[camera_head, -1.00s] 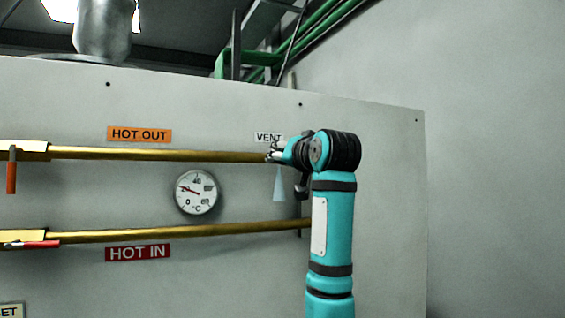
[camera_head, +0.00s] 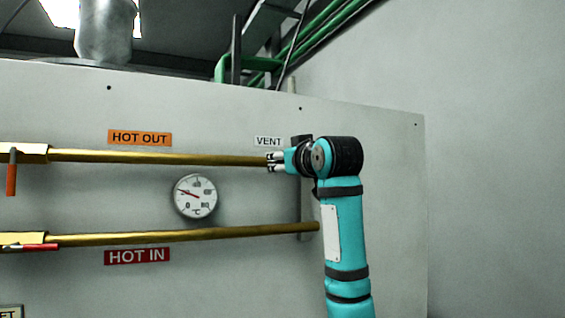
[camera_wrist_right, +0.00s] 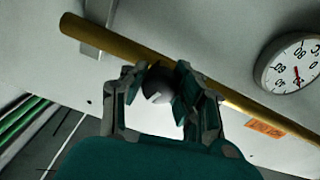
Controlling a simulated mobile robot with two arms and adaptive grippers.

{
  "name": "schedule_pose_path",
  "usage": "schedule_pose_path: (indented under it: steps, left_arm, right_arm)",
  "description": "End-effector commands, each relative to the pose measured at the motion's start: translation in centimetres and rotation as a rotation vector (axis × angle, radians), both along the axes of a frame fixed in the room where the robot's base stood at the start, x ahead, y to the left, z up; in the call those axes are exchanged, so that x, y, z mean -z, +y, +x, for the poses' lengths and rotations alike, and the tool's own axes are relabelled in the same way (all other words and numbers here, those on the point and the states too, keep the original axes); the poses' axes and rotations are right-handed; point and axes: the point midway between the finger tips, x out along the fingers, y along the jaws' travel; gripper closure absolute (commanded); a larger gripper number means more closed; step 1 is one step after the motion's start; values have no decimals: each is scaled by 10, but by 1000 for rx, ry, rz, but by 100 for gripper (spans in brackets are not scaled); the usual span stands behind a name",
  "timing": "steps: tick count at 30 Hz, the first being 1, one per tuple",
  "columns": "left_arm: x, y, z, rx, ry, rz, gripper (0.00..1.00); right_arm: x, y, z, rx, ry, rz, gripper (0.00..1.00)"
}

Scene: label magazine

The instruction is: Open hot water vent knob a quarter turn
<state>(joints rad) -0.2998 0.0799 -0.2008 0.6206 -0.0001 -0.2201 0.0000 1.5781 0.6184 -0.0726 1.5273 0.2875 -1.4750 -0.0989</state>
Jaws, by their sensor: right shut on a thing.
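My right gripper (camera_head: 272,161) is at the right part of the upper brass pipe (camera_head: 160,156), just below the VENT label (camera_head: 268,141). In the right wrist view its two fingers (camera_wrist_right: 160,92) are shut on a dark, rounded knob (camera_wrist_right: 158,78) with a paler face. The knob sits in front of the brass pipe (camera_wrist_right: 235,97). In the head view the knob is hidden by the fingers and wrist. My left gripper is not in view.
A round temperature gauge (camera_head: 195,197) sits between the upper pipe and the lower HOT IN pipe (camera_head: 190,235). Red-handled valves (camera_head: 11,175) are at the far left. The grey wall at the right is bare.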

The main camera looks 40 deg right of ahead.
Motion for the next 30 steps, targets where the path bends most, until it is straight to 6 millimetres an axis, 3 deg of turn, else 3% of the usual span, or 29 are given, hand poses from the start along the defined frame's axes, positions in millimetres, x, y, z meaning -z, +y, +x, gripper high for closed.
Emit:
schedule_pose_path:
  steps: [11, 12, 18, 26, 30]
  left_arm:
    - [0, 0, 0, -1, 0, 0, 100]
    - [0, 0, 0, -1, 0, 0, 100]
    - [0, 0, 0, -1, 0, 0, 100]
    - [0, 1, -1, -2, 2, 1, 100]
    - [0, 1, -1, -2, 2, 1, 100]
  right_arm:
    - [2, 0, 1, -1, 7, -4, 100]
    - [2, 0, 1, -1, 7, -4, 71]
    - [1, 0, 1, 0, 5, -4, 45]
    - [0, 0, 0, -1, 2, -3, 45]
    - [0, 3, -10, 0, -1, -4, 45]
